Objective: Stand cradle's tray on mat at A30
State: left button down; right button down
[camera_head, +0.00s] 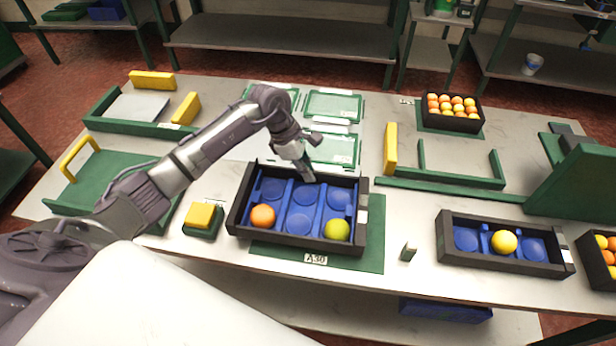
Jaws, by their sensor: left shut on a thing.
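A black tray (364,205) with a blue insert holds an orange fruit (263,217) and a yellow-green fruit (337,230); its other cups look empty. It covers much of the green mat (374,240) labelled A30 (315,259) and reaches past the mat's left edge. I cannot tell whether it touches the mat or hangs just above it. My left gripper (306,174) comes in from the far side and is shut on the tray near the middle of its far wall. The fingertips are small and partly hidden. My right gripper is not in view.
A green frame (440,181) with a yellow block (390,149) stands to the right. A black tray (505,263) with one yellow fruit is at right front. A small yellow-topped block (202,216) is left of the tray. A full crate (452,122) stands at back right.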

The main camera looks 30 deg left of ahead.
pick_arm(q)
notch_tip(320, 180, down, 2)
jog(key=shift+f+p, duration=0.2)
jog(key=shift+p, duration=0.2)
jog(key=shift+f, duration=0.45)
jog(key=shift+f+b, duration=0.15)
jog(key=shift+b, duration=0.15)
jog(key=c, duration=1.3)
grip_release()
